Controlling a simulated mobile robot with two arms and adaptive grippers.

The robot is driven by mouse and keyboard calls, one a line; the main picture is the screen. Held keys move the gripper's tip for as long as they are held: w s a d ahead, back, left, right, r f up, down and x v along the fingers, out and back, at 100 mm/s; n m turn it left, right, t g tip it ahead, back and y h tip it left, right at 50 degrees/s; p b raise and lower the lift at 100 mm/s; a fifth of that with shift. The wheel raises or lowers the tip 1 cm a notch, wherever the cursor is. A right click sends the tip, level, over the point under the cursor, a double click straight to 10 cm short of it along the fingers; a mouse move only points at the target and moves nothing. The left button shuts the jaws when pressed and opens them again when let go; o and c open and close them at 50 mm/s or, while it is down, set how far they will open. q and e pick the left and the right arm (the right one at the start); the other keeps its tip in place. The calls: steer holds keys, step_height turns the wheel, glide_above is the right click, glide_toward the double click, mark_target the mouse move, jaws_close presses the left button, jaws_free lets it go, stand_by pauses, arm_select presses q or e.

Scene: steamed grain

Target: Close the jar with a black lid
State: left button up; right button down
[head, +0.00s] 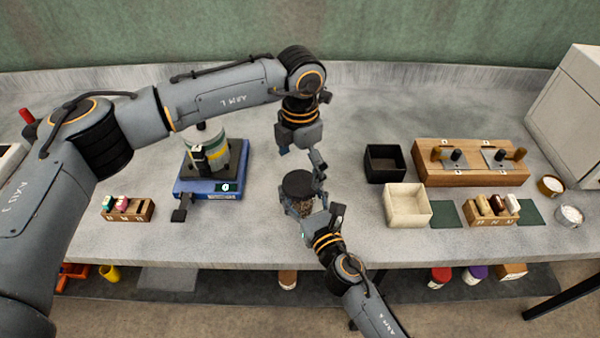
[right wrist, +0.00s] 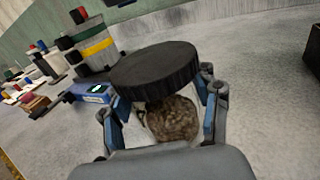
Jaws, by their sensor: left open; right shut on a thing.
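The jar (head: 299,207) has brownish grainy contents and stands near the front middle of the counter. It also shows in the right wrist view (right wrist: 172,120). The black lid (head: 298,183) is on top of the jar's mouth; in the right wrist view its ridged disc (right wrist: 155,70) looks tilted, and I cannot tell whether it is seated. My right gripper (head: 303,200) is shut on the jar, its fingers on either side below the lid. My left gripper (head: 299,151) is open and empty, pointing down just behind and above the lid.
A blue scale (head: 208,188) with a striped container (head: 208,150) stands to the left. A black box (head: 384,164), a cream box (head: 408,206) and a wooden rack (head: 470,163) stand to the right. The counter's front edge is close to the jar.

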mark_target(300, 182)
arm_select(q)
steer(key=shift+r, duration=0.15)
steer(key=shift+c, duration=0.2)
steer(key=shift+r+n, duration=0.8)
steer(key=shift+r, duration=0.95)
steer(key=shift+f, duration=4.05)
steer(key=c, duration=1.2)
steer(key=o, duration=1.3)
